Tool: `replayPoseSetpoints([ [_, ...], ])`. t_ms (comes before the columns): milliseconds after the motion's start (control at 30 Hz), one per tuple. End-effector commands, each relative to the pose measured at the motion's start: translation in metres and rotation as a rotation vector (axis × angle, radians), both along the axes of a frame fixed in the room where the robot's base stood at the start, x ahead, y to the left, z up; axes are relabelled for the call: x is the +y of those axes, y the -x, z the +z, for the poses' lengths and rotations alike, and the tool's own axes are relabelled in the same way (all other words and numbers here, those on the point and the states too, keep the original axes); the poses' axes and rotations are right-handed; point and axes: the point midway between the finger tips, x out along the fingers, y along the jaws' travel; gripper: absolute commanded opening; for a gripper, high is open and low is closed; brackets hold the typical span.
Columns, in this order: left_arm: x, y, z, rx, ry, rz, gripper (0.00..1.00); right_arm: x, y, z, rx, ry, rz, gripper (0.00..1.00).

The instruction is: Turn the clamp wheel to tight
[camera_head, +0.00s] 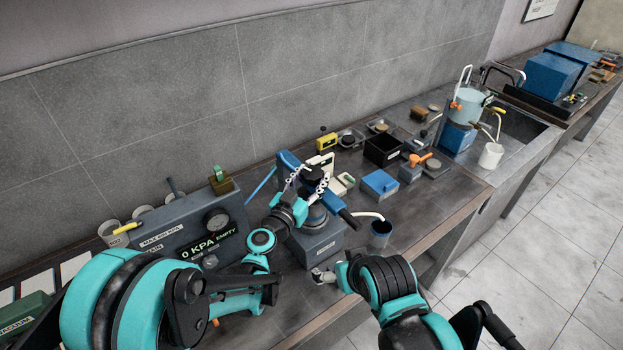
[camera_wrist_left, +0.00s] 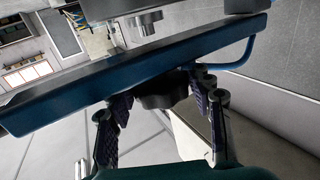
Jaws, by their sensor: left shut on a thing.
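The clamp wheel (camera_wrist_left: 160,92) is a dark, ridged knob under a long blue bar (camera_wrist_left: 130,75) in the left wrist view. My left gripper (camera_wrist_left: 160,110) has its two purple-padded fingers on either side of the wheel and is shut on it. In the head view, my left gripper (camera_head: 312,182) is at the upper part of the blue and grey flotation machine (camera_head: 318,245) and hides much of it. The wheel's tightness cannot be read. My right gripper (camera_head: 323,275) is low in front of the machine's grey base, partly hidden by its own arm; its fingers are unclear.
A grey gauge panel (camera_head: 190,240) reading "0 KPA EMPTY" stands left of the machine. A dark blue cup (camera_head: 380,235) with a white spout stands to its right. A blue box (camera_head: 379,186) and a black bin (camera_head: 384,150) are behind. The front right bench is fairly clear.

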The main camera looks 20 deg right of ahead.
Motion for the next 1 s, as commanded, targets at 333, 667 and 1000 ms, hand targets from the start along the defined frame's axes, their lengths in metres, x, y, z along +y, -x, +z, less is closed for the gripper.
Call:
replayPoseSetpoints([
  [333, 0.002, -0.003, -0.001, 0.001, 0.002, -0.271, 0.23, 0.0, 0.0, -0.018, 0.0, 0.0, 0.0, 0.9],
  [667, 0.002, -0.001, 0.001, 0.001, 0.002, -0.316, 0.23, 0.0, 0.0, -0.019, 0.0, 0.0, 0.0, 0.9],
  [1000, 0.002, -0.001, 0.0, 0.0, 0.001, -0.315, 0.73, 0.0, 0.0, -0.019, 0.0, 0.0, 0.0, 0.9],
])
